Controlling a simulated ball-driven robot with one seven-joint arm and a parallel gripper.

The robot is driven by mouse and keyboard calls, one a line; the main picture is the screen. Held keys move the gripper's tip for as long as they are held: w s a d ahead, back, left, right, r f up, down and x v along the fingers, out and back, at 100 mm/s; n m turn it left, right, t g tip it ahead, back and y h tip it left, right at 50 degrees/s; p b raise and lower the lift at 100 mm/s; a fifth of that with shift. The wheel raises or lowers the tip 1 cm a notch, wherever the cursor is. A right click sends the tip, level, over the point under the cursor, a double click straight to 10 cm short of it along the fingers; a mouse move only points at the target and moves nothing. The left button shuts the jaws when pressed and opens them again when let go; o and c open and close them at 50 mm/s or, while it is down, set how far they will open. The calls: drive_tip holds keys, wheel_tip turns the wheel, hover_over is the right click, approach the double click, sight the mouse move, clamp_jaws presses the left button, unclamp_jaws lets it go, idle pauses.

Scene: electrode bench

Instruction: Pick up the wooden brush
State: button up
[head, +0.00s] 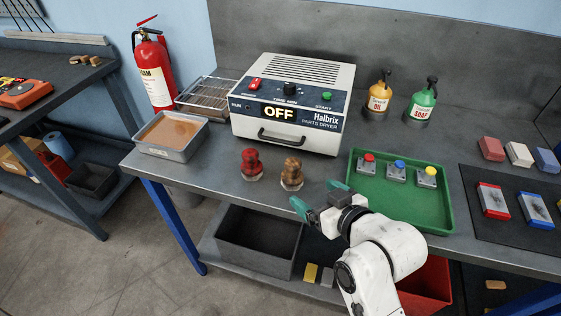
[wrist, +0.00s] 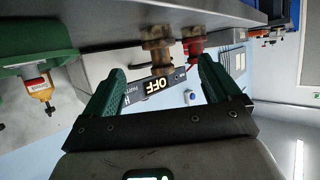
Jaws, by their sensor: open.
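The wooden brush (head: 292,174) is the brown, knobbed piece standing upright near the front edge of the bench, in front of the dryer. In the wrist view, which is upside down, the brush (wrist: 157,45) shows just beyond the fingertips, between them. My gripper (head: 318,196) has green fingers spread apart and nothing between them. It is in front and to the right of the brush, apart from it. In the wrist view my gripper (wrist: 162,70) points towards the brush and the dryer.
A similar red piece (head: 251,164) stands close to the left of the brush. The parts dryer (head: 292,100), reading OFF, stands behind. A green tray (head: 440,205) with several buttons lies to the right. A grey tray (head: 176,153) holds brown liquid at left.

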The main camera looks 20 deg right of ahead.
sight(296, 176)
drive_tip(key=x, duration=0.5)
drive_tip(key=shift+w+a+r, duration=0.1)
drive_tip(key=shift+w+r, duration=0.2)
drive_tip(key=shift+w, duration=0.05)
drive_tip(key=shift+d+p+x, duration=0.2)
drive_tip(key=shift+p+x, duration=0.45)
drive_tip(key=shift+x, duration=2.2)
drive_tip(key=shift+c, duration=0.3)
drive_tip(key=c, duration=1)
drive_tip(key=shift+r, duration=0.1)
